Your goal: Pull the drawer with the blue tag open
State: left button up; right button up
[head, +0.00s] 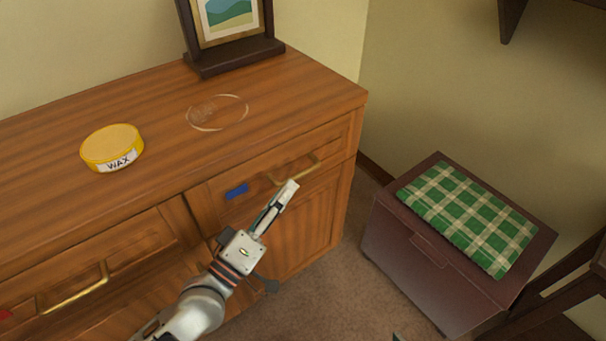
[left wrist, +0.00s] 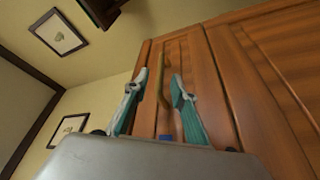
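The drawer with the blue tag (head: 237,191) is at the right end of the wooden cabinet, and its front looks flush. Its brass bar handle (head: 299,169) sits right of the tag. My left gripper (head: 289,187) is in front of this drawer, with its fingertips close to the handle. In the left wrist view my left gripper (left wrist: 160,80) has its two fingers apart, with the handle (left wrist: 162,65) showing between them; I cannot tell whether they touch it. The blue tag also shows there (left wrist: 165,137), low between the fingers.
Another drawer handle (head: 75,290) is at lower left. A dark chest with a green checked cushion (head: 468,218) stands right, across some bare floor.

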aim_at(299, 173)
pick_arm(q)
jog(key=x, duration=0.5)
jog(key=shift+w+d, duration=0.2)
jog(key=shift+w, duration=0.15)
jog(key=shift+c, duration=0.3)
grip_shut()
